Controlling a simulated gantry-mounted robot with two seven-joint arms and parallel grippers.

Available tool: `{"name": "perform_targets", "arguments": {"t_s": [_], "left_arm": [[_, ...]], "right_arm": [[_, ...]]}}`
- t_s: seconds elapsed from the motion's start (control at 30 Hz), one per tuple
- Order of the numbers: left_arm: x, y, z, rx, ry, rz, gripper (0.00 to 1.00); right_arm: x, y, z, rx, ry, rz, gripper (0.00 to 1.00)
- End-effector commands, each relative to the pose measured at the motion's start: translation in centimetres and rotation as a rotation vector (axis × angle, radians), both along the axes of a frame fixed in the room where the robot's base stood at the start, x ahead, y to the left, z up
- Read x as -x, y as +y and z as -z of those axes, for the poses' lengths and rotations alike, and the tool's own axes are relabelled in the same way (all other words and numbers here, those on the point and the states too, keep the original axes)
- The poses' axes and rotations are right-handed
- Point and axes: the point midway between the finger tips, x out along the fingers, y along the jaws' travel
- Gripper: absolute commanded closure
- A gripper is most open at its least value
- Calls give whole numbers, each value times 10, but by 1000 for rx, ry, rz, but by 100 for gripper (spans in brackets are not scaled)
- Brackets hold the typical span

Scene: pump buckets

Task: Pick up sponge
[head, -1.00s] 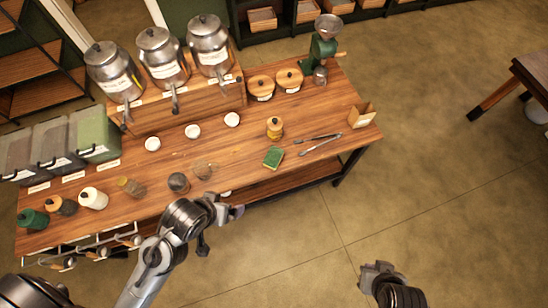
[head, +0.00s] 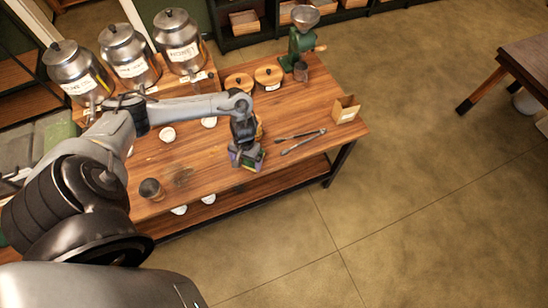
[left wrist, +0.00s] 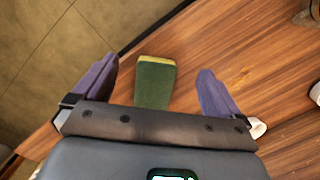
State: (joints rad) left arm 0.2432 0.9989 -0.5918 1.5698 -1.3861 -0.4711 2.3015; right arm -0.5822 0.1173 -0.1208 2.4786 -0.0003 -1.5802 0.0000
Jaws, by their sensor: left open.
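The sponge (left wrist: 155,85), green with a yellow edge, lies on the wooden table (head: 300,105). In the left wrist view it sits between the two spread fingers of my left gripper (left wrist: 157,88), with space on both sides. In the head view my left gripper (head: 246,160) points down over the sponge's place and hides most of it. The left gripper is open and holds nothing. My right gripper is not in view.
Tongs (head: 301,140) lie just right of the left gripper. A small wooden box (head: 345,108) stands at the table's right end. Metal dispensers (head: 128,55) and wooden-lidded pots (head: 268,76) stand behind. A dark jar (head: 151,189) stands to the left.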

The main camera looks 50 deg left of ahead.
Motion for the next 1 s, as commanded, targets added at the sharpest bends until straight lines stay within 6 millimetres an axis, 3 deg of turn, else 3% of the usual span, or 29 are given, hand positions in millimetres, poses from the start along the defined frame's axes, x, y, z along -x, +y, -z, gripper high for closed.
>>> {"name": "perform_targets", "arguments": {"t_s": [0.03,0.1,0.23,0.53,0.87,1.0], "left_arm": [[-17,18,-9,-32,-34,-4,1],[-33,30,-22,-53,-69,-8,1],[-51,36,-30,-64,-106,-11,1],[-56,35,5,-61,-116,-12,1],[-56,34,26,-62,-117,-11,1],[-56,33,44,-62,-116,-12,1]], "right_arm": [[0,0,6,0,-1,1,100],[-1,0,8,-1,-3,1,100],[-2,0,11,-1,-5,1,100],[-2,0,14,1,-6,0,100],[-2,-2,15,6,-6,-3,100],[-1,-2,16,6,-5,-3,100]]}}
